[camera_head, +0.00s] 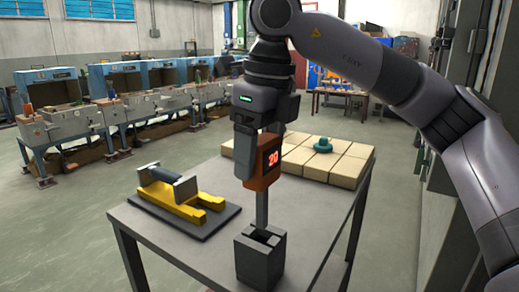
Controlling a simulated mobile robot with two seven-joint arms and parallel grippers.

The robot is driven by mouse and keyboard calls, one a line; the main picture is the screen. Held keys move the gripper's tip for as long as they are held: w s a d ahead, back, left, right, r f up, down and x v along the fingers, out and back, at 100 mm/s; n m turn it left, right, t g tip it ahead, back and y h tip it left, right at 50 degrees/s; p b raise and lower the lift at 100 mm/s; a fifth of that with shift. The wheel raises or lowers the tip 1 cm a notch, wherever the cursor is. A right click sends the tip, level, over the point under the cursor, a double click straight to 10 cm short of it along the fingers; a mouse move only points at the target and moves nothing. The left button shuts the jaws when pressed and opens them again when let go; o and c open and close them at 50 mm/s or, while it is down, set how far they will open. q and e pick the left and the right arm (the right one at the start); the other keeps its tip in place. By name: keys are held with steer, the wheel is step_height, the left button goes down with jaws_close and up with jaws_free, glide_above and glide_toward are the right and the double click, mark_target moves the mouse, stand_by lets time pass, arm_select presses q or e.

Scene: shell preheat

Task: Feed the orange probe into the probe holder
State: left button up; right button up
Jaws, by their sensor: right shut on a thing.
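The orange probe (269,160) has a dark face with a lit red "20" and a grey shaft (262,209) pointing down. My right gripper (253,158) is shut on the probe's orange body and holds it upright. The probe holder (259,262) is a dark grey square block with a slotted top, at the table's front edge. The shaft's lower end meets the holder's top opening in the picture; how deep it sits inside I cannot tell. My left gripper is not in view.
Left on the grey table (318,215) is a dark plate with a yellow fork-shaped piece (185,203) and a grey metal part (172,182). Behind the probe are beige blocks (343,168) with a teal knob piece (323,145). Bare tabletop lies right of the holder.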

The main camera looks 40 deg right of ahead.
mark_target(258, 212)
steer(key=shift+f+b, duration=0.6)
steer(key=shift+f, duration=0.35)
steer(key=shift+f+b, duration=0.55)
steer(key=shift+f, duration=0.2)
steer(key=shift+f+b, duration=0.6)
steer(key=shift+f, duration=0.15)
steer(key=shift+f+b, duration=0.55)
steer(key=shift+f, duration=0.2)
steer(key=shift+f+b, duration=0.55)
steer(key=shift+f, duration=0.15)
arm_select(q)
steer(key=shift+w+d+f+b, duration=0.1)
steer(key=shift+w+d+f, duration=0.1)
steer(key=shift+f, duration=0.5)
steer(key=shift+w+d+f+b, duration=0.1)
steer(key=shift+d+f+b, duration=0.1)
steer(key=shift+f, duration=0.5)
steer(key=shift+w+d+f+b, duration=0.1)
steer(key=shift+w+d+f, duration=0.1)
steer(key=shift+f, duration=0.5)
arm_select(e)
steer(key=shift+f, duration=0.45)
